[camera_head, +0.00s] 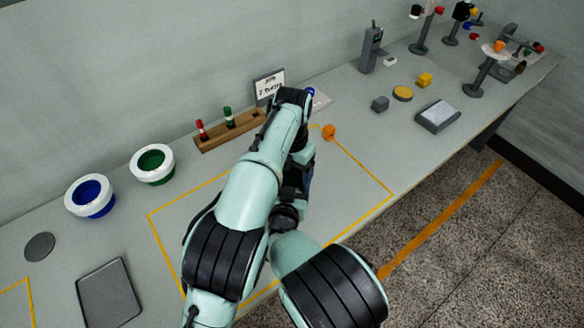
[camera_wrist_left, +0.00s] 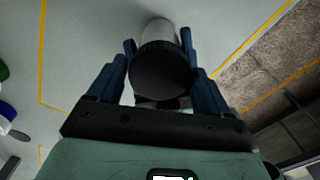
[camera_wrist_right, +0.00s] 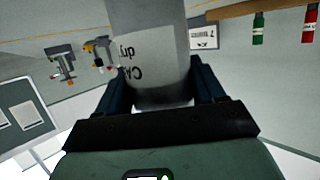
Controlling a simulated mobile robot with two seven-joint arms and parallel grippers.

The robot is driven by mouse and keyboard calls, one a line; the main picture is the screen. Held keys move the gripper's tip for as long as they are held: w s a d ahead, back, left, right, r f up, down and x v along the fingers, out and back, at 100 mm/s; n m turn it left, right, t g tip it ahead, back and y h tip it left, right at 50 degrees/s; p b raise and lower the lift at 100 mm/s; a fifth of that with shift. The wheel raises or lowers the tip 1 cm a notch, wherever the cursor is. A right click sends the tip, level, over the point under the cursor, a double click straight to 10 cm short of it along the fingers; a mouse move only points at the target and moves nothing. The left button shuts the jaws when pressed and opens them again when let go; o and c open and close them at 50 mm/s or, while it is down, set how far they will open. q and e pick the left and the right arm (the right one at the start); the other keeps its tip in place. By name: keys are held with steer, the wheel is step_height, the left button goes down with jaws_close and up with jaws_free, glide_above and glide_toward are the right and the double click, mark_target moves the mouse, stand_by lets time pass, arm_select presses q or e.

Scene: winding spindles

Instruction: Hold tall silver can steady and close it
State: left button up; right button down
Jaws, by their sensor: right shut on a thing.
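The tall silver can (camera_wrist_right: 150,50) stands between the fingers of my right gripper (camera_wrist_right: 160,75), which is shut on its side; upside-down dark lettering shows on it. In the left wrist view the silver can (camera_wrist_left: 158,30) shows beyond a round black lid (camera_wrist_left: 160,72). The fingers of my left gripper (camera_wrist_left: 160,48) lie on both sides of the lid, very close to it; whether they press on it cannot be told. In the head view my left gripper (camera_head: 307,178) is partly visible, and my arms hide the can and right gripper.
A wooden rack (camera_head: 215,143) with red and green pieces stands behind. White bowls with blue (camera_head: 90,212) and green (camera_head: 137,178) insides and a dark tray (camera_head: 108,318) are at the left. An orange piece (camera_head: 328,132) lies near the yellow outline. Stands and blocks occupy the far right.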

arm_select(q)
steer(key=c, duration=0.7)
steer(key=m, duration=0.3)
steer(key=shift+c, duration=0.2)
steer(key=o, duration=1.2)
steer(key=shift+c, duration=0.2)
